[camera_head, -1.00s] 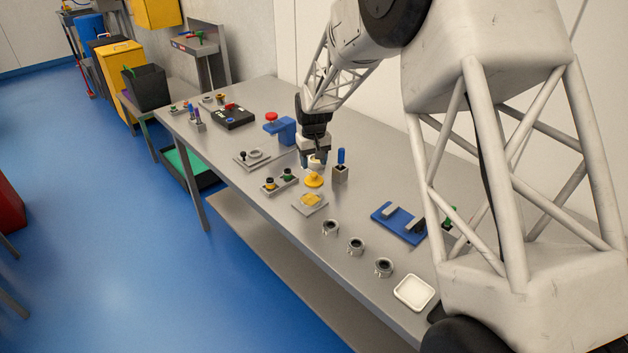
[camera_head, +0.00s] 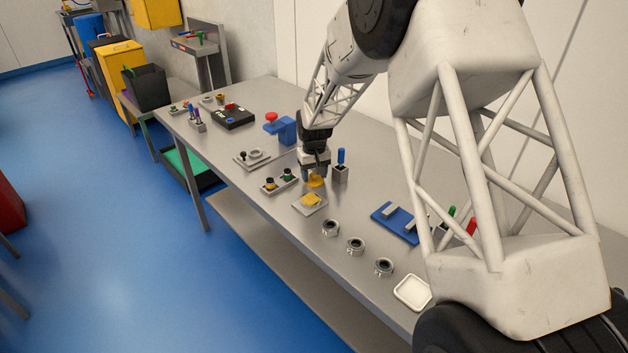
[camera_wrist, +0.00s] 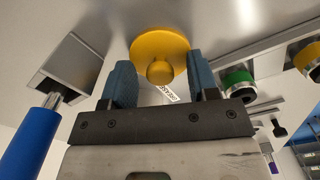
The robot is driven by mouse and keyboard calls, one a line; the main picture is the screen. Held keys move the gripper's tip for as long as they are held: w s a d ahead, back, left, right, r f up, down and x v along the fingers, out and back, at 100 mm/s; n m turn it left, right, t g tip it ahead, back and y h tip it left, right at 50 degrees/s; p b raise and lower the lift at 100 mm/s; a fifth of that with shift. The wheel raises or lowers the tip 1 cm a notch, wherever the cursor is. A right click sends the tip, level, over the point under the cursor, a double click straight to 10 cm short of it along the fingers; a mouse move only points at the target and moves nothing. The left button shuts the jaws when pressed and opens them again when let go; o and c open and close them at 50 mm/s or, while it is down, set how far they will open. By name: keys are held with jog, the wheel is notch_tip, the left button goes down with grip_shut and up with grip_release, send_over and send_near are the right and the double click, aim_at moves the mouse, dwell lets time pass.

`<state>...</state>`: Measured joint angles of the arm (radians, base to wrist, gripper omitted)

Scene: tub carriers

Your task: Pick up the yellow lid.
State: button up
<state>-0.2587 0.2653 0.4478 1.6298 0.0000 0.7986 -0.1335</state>
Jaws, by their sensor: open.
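The yellow lid (camera_wrist: 174,46) is a round disc with a small knob, lying on the grey bench. In the wrist view it shows near the top centre, with its knob between my two blue-grey fingers. In the head view only part of the lid (camera_head: 315,182) shows under my gripper (camera_head: 316,174). My gripper is open, and it also shows in the wrist view (camera_wrist: 160,75) with one finger on each side of the knob. I cannot tell whether the fingers touch the lid.
A blue-handled tool in a grey holder (camera_head: 341,173) stands close to the right of my gripper. A block with green and yellow-ringed parts (camera_head: 279,184) is to the left. Metal rings (camera_head: 356,246) and a blue fixture (camera_head: 393,222) lie nearer.

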jog(key=shift+f, duration=0.15)
dwell(0.4)
jog(key=c, duration=1)
jog(key=shift+r, duration=0.2)
jog(key=shift+r, duration=0.55)
notch_tip(320, 180, up, 2)
jog(key=s+d, duration=0.1)
jog(key=s, duration=0.4)
jog(key=s+d+r, duration=0.1)
jog(key=s, duration=0.4)
jog(key=s+d, duration=0.2)
jog(key=s, duration=0.3)
jog(key=shift+s+r, duration=0.25)
jog(key=shift+w, duration=0.1)
jog(key=w+a+r, duration=0.1)
jog(key=w, duration=0.7)
jog(key=w+a+r, duration=0.1)
jog(key=w+r, duration=0.1)
jog(key=w, duration=0.6)
jog(key=w+a+r, duration=0.1)
jog(key=w+r, duration=0.1)
jog(key=w, duration=0.6)
jog(key=shift+w+a, duration=0.15)
jog(key=shift+w, duration=0.15)
